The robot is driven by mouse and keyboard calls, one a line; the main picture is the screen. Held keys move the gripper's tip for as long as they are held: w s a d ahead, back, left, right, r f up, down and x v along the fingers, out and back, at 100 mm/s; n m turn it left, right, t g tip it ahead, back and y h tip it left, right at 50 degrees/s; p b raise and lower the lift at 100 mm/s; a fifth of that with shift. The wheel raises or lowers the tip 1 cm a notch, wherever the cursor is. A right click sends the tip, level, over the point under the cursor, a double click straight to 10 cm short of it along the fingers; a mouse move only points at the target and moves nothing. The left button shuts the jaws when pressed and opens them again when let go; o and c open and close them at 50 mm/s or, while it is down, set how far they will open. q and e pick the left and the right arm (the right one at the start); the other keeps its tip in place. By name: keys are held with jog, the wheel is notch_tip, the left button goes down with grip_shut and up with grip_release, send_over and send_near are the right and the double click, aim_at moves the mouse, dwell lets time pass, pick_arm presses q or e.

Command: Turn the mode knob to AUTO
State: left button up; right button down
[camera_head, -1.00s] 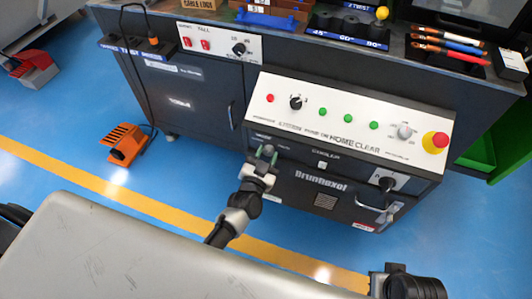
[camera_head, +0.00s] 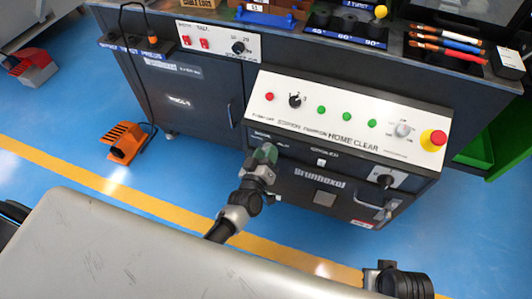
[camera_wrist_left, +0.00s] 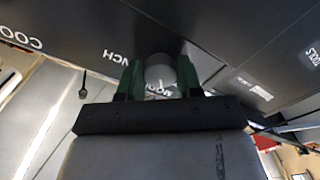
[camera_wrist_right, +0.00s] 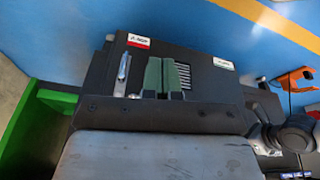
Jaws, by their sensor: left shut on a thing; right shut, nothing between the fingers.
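My left gripper (camera_head: 265,154) is at the dark front face of the bender cabinet, just below the white sloped control panel. In the left wrist view its green fingers (camera_wrist_left: 160,78) are shut on a round grey knob (camera_wrist_left: 160,73) with a white pointer line. White lettering beginning "MO" shows just below this mode knob, partly covered. In the head view the gripper hides the knob, and I cannot read AUTO or the pointer's setting. My right gripper (camera_wrist_right: 167,76) is shut and empty, in front of the cabinet's lower part in the right wrist view.
The white control panel (camera_head: 355,110) above carries a black knob (camera_head: 295,101), green buttons, a grey knob (camera_head: 402,130) and a red emergency button (camera_head: 433,139). A black handle switch (camera_head: 386,181) is lower right. An orange foot pedal (camera_head: 125,143) stands on the blue floor.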

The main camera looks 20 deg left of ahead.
pick_arm(q)
jog(key=shift+n, duration=0.8)
pick_arm(e)
jog(key=shift+r, duration=0.5)
jog(key=shift+s, duration=0.15)
pick_arm(q)
jog(key=o, duration=0.6)
jog(key=shift+o, duration=0.2)
pick_arm(e)
jog(key=shift+f, duration=0.2)
pick_arm(q)
jog(key=shift+s, duration=0.1)
jog(key=s+p, duration=0.1)
jog(key=s, duration=0.9)
jog(key=shift+s+a+p, duration=0.2)
jog(key=shift+s+p, duration=0.1)
jog(key=shift+s, duration=0.1)
pick_arm(e)
notch_tip(320, 180, down, 6)
jog(key=shift+r, duration=0.15)
pick_arm(q)
jog(key=shift+d, duration=0.1)
